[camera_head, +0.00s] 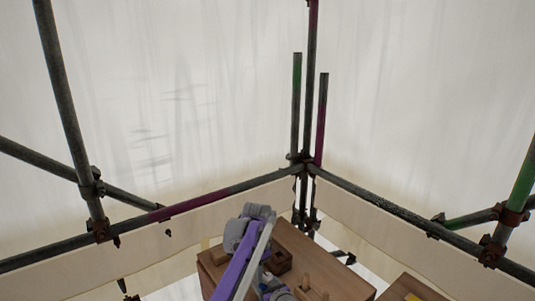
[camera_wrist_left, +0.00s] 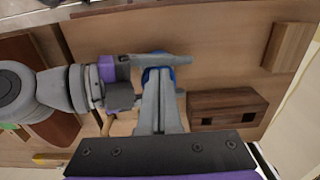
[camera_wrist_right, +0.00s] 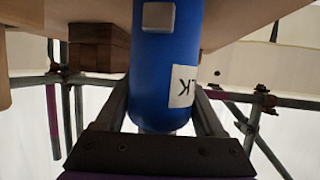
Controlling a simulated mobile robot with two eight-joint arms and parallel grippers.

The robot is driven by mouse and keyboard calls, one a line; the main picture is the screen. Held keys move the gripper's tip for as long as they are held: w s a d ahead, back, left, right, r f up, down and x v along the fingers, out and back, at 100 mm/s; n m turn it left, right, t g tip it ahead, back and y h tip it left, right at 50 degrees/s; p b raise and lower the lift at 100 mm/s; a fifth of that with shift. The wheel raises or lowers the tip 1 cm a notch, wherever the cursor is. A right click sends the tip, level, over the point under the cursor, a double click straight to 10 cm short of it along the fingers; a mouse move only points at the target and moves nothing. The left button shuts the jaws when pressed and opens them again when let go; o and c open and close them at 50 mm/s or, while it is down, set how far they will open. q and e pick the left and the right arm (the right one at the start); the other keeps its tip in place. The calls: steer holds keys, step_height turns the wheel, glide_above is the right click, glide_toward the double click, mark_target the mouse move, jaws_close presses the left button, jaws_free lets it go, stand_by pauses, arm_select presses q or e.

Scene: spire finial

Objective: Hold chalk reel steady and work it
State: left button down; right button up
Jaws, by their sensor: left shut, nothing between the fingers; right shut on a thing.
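The chalk reel is a blue cylinder (camera_wrist_right: 165,65) with a white label and a small pale block on its side, in the right wrist view. My right gripper (camera_wrist_right: 163,100) is shut around it, one finger on each side. In the left wrist view a small part of the blue reel (camera_wrist_left: 152,74) shows beside the right gripper's finger. My left gripper (camera_wrist_left: 160,78) is shut and empty, its fingertips close to the reel; I cannot tell whether they touch it. In the head view the reel is not clearly visible behind my arm.
A wooden bench top (camera_head: 325,272) lies below, with a dark wooden block with square holes (camera_wrist_left: 228,108) near the reel and a lighter block (camera_wrist_left: 288,46) farther off. Scaffold poles (camera_head: 400,212) and pale sheeting surround the bench.

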arm_select(q)
steer(key=shift+r, duration=2.8)
arm_select(e)
steer(key=shift+d, duration=0.1)
